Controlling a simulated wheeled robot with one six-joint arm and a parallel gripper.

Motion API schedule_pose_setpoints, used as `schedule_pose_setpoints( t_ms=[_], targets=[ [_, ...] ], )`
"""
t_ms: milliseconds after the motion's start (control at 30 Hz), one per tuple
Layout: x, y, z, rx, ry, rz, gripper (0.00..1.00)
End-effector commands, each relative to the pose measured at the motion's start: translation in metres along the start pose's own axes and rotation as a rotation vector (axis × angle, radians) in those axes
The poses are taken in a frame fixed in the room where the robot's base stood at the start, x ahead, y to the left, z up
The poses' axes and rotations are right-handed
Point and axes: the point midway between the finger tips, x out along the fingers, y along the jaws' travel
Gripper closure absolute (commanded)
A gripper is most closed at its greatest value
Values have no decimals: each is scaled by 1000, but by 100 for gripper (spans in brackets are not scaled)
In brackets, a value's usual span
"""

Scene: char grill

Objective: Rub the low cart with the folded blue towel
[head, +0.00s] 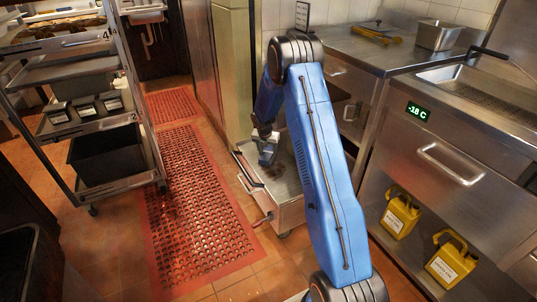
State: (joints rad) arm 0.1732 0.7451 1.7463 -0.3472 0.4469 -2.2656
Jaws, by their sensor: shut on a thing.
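The low cart (283,207) is a low steel box on casters in the middle of the head view, partly hidden behind my blue arm. Its flat top (286,187) carries a darker smudged patch near the gripper. My gripper (267,143) is over the far left part of that top, small in the view. It is shut on the folded blue towel (267,156), which shows as a small grey-blue shape just below it. The towel is at or close to the cart top; I cannot tell whether it touches.
A tall rack (104,96) with trays and bins stands at left. A red perforated mat (190,205) covers the floor between it and the cart. Steel counters (455,125) line the right side, with yellow jugs (400,214) on the shelf beneath. A pale green column (238,75) stands behind the cart.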

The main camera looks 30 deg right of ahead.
Motion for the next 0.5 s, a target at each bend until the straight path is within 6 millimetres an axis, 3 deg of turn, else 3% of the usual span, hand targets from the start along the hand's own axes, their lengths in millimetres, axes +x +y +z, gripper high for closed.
schedule_pose_setpoints(
  t_ms=[500],
  targets=[
    [-4,-22,-21,0,-1,1,65]
  ],
)
